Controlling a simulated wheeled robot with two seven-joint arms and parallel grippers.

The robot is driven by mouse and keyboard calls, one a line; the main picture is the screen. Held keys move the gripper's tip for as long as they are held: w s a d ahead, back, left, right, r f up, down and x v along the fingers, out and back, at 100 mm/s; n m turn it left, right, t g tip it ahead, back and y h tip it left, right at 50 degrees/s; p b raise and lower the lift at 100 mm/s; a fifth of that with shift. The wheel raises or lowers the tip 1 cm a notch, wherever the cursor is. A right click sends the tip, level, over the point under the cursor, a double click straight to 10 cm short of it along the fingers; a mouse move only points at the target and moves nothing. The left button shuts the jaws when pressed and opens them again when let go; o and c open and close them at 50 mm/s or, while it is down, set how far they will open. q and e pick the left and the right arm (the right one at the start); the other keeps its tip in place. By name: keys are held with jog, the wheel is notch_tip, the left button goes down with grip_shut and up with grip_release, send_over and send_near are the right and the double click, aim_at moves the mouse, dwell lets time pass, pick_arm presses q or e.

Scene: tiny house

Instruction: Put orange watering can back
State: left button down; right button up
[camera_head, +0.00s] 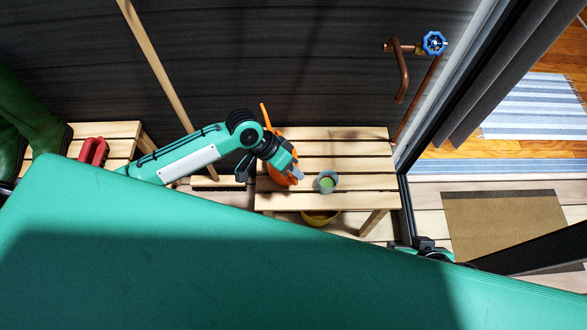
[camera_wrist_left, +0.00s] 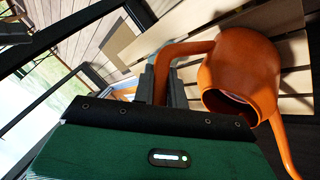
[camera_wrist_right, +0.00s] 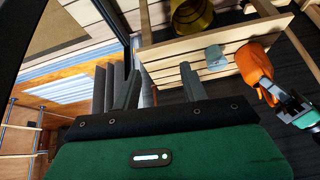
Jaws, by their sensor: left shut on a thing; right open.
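The orange watering can (camera_head: 282,181) is at the left part of the wooden slatted bench (camera_head: 350,147), partly hidden by my left gripper (camera_head: 295,172). Its thin spout rises behind the wrist. In the left wrist view, the can's round body (camera_wrist_left: 245,70) is right of the fingers, and its curved handle passes between them. My left gripper is shut on this handle. I cannot tell whether the can touches the slats. My right gripper (camera_head: 430,249) is open and mostly hidden behind my green body. In the right wrist view, its fingers (camera_wrist_right: 160,80) are apart and empty.
A small grey pot with green inside (camera_head: 327,182) stands on the bench just right of the can. A yellow pot (camera_head: 320,216) is under the bench. Green boots (camera_head: 38,125) and a red object (camera_head: 93,151) are at left. A blue-handled tap (camera_head: 433,43) is on the wall.

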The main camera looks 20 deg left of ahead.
pick_arm(q)
jog(key=c, duration=1.8)
grip_release()
jog(key=shift+f, duration=0.1)
jog(key=o, duration=0.4)
